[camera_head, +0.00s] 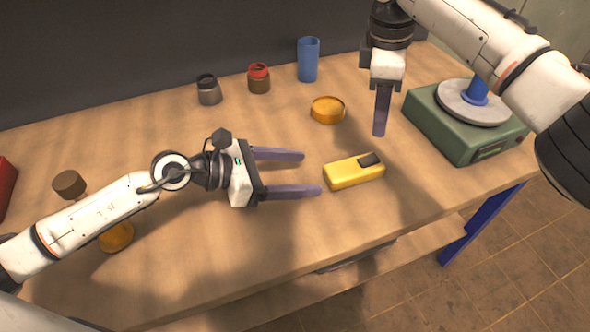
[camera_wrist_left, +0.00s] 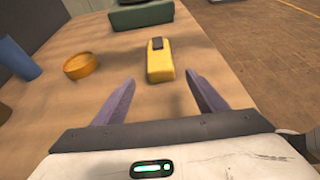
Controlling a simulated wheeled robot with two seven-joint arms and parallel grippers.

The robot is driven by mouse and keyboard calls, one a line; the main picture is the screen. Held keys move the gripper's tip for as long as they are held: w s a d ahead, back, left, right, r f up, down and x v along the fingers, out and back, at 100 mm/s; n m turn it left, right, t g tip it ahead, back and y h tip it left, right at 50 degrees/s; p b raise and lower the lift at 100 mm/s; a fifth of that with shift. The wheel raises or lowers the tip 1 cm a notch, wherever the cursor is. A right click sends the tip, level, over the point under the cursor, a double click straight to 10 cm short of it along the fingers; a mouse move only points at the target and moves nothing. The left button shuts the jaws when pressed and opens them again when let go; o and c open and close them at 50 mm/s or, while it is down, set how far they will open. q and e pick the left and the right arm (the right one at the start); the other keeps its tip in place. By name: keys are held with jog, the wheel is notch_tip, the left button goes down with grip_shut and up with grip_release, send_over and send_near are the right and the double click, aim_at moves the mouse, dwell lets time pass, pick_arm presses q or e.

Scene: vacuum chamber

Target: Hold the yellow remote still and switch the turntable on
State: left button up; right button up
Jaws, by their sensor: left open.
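The yellow remote (camera_head: 345,174) lies on the table with a dark button patch at its right end. It also shows in the left wrist view (camera_wrist_left: 159,66), between and beyond the fingertips. My left gripper (camera_head: 312,173) is open and empty, its fingers pointing at the remote's left end without enclosing it. The turntable (camera_head: 458,136) is a green box with a grey disc and a blue object on top, at the right back. My right gripper (camera_head: 380,134) points down between the remote and the turntable. Only one of its fingers shows, so its opening is unclear.
An orange dish (camera_head: 327,110) lies behind the remote. A blue cup (camera_head: 308,60), a red-topped jar (camera_head: 259,79) and a grey jar (camera_head: 209,90) stand along the back. A brown round piece (camera_head: 69,184) and an orange piece (camera_head: 117,238) are near my left arm. The front middle is clear.

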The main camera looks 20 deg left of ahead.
aim_at(330, 173)
pick_arm(q)
jog(key=x, duration=0.9)
jog(key=shift+w+d+f, duration=0.1)
jog(key=shift+w+d, duration=0.1)
jog(key=shift+d, duration=0.1)
jog(key=shift+c, duration=0.5)
